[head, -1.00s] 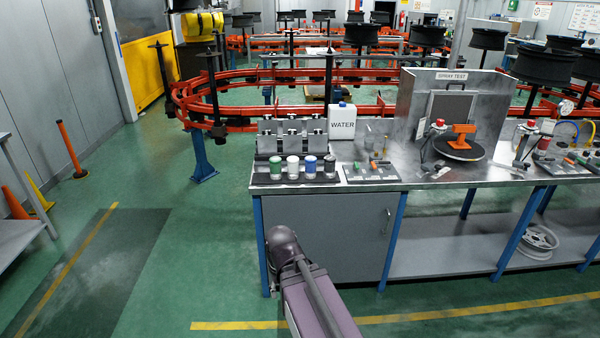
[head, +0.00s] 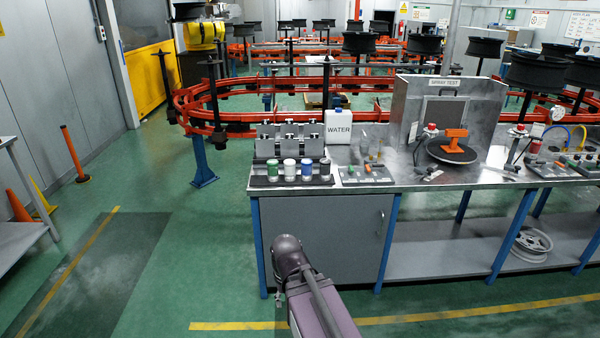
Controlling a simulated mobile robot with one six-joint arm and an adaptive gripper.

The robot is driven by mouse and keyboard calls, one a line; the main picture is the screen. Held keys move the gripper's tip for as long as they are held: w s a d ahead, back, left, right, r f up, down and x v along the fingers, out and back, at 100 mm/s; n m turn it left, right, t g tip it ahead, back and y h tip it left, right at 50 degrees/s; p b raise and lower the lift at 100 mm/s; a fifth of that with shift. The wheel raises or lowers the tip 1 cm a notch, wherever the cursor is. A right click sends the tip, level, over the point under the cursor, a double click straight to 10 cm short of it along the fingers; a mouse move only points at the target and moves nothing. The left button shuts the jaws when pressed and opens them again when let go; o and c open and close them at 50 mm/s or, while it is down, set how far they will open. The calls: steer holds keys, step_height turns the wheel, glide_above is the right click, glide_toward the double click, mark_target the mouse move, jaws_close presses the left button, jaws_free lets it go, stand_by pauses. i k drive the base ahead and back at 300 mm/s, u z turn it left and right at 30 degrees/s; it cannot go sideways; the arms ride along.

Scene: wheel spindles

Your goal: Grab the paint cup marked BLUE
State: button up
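Several paint cups stand in a row on a dark tray (head: 262,181) at the left end of the steel bench. From left to right they are a green cup (head: 272,170), a white cup (head: 290,171), a blue cup (head: 307,170) and a dark cup (head: 325,170). Their lettering is too small to read. The blue cup is upright between the white and dark cups. My arm is in front of the bench, below the cups and apart from them. A small part of my gripper (head: 279,299) shows beside the arm; its fingers cannot be made out.
A white WATER jug (head: 338,127) stands behind and right of the cups. A grey holder rack (head: 291,140) stands directly behind them. A tool tray (head: 366,175) is to their right. The spray test booth (head: 447,100) is farther right. Floor left of the bench is clear.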

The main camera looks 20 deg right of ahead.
mark_target(306, 164)
steer(key=z, duration=0.1)
steer(key=i, duration=0.95)
steer(key=u, duration=0.05)
